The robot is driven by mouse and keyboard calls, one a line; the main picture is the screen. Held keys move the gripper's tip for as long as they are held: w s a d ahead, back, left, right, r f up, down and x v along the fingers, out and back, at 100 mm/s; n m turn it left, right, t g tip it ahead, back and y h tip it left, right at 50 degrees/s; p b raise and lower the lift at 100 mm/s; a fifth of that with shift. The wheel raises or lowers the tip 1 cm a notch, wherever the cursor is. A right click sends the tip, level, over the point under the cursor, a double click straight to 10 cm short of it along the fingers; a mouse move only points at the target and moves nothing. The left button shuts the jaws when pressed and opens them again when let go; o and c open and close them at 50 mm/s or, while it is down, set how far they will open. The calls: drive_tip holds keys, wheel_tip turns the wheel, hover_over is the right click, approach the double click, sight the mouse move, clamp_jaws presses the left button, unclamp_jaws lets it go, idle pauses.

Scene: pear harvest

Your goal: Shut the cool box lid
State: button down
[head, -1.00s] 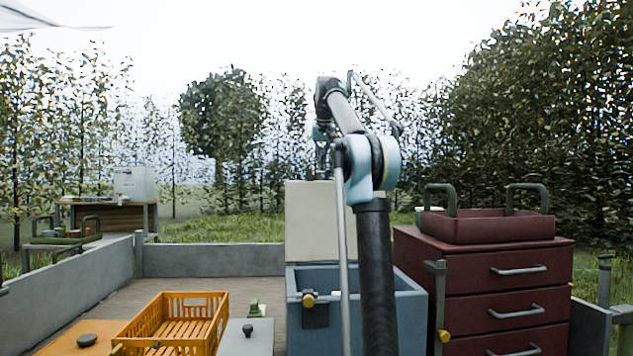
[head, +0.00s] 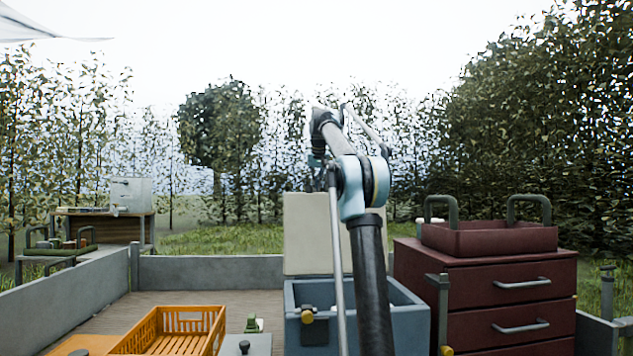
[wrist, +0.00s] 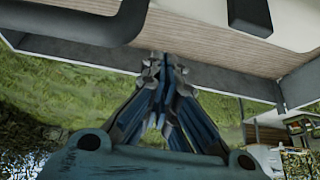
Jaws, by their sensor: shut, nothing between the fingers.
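The cool box (head: 408,318) is a blue-grey open box right of centre in the head view, behind my arm. Its cream lid (head: 306,235) stands upright at the back of the box, wide open. My gripper (head: 318,165) is above the lid's top edge in the head view, small and partly hidden by my arm. In the wrist view my gripper (wrist: 165,62) has its fingers together, with nothing between them. A pale surface with a dark handle-like part shows there at top right; I cannot tell if it is the lid.
A dark red drawer cabinet (head: 490,290) with a handled tray (head: 488,238) on top stands close right of the box. An orange crate (head: 172,335) is at lower left. A low grey wall (head: 210,272) runs behind. A wooden table (head: 105,228) stands far left.

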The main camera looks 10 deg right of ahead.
drive_tip(key=shift+s+f, duration=0.35)
drive_tip(key=shift+s, duration=0.4)
drive_tip(key=shift+s+f, duration=0.35)
drive_tip(key=shift+s, duration=0.35)
drive_tip(key=shift+s, duration=0.15)
